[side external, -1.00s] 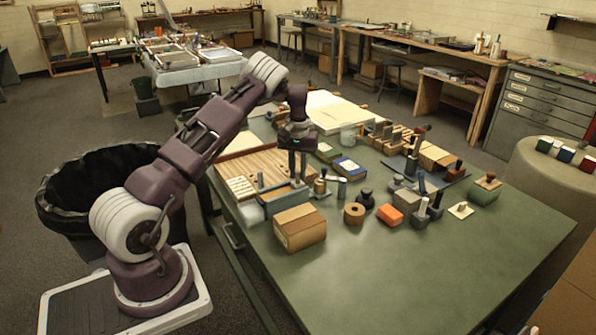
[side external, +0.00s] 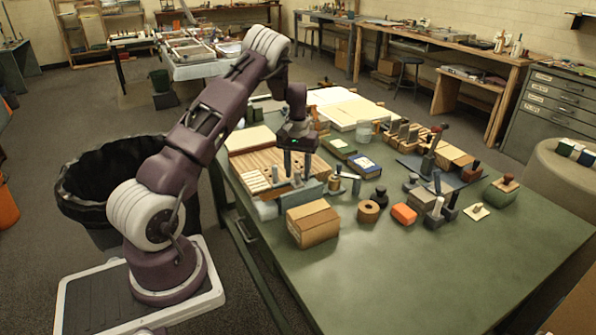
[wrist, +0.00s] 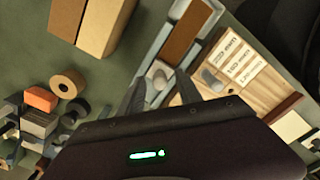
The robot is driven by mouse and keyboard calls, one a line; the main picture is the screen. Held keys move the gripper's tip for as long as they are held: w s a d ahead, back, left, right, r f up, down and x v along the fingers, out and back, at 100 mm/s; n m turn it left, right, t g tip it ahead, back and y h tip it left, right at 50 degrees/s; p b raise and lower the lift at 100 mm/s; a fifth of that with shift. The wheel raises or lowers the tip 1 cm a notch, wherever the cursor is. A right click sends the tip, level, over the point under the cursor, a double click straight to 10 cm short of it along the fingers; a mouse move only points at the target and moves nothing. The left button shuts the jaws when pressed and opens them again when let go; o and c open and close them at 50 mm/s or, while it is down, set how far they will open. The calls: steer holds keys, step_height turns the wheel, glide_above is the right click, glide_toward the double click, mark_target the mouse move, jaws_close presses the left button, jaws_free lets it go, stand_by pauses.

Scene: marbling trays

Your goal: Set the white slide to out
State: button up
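A long blue-grey fixture (wrist: 152,46) with a brown inlaid strip lies beside a slatted wooden board. It also shows in the side view (side external: 284,203). At its near end in the wrist view is a pale whitish piece with a grey knob (wrist: 159,78), which seems to be the white slide; its setting cannot be read. My gripper (wrist: 160,96) points down over this end, its two dark fingers apart on either side of the pale piece. In the side view my gripper (side external: 297,176) is above the fixture, open and empty. Contact with the piece cannot be told.
A cardboard box (side external: 313,223) stands close in front of the fixture. The slatted board (side external: 262,168) with a second grey knob (wrist: 212,80) and printed labels is beside it. A tape roll (side external: 369,211) and an orange block (side external: 404,214) lie right. The table's front right is clear.

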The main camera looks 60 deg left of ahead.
mark_target(298, 172)
step_height(298, 172, up, 7)
steer(key=shift+r, duration=0.1)
stand_by(0.3)
steer(key=s+d+r+m+t, duration=0.2)
steer(key=s+d+r, duration=0.1)
steer(key=d+r, duration=0.7)
steer(key=s+d+r+m+t, duration=0.15)
steer(key=s+d+r, duration=0.25)
steer(key=d+r, duration=0.65)
steer(key=s+d+f+m+t, duration=0.1)
steer(key=s+d+m, duration=0.1)
steer(key=s+d, duration=0.4)
steer(key=s+d+f+m+t, duration=0.1)
steer(key=s+d+m, duration=0.2)
steer(key=s, duration=0.9)
steer(key=d, duration=0.3)
steer(key=shift+d, duration=0.3)
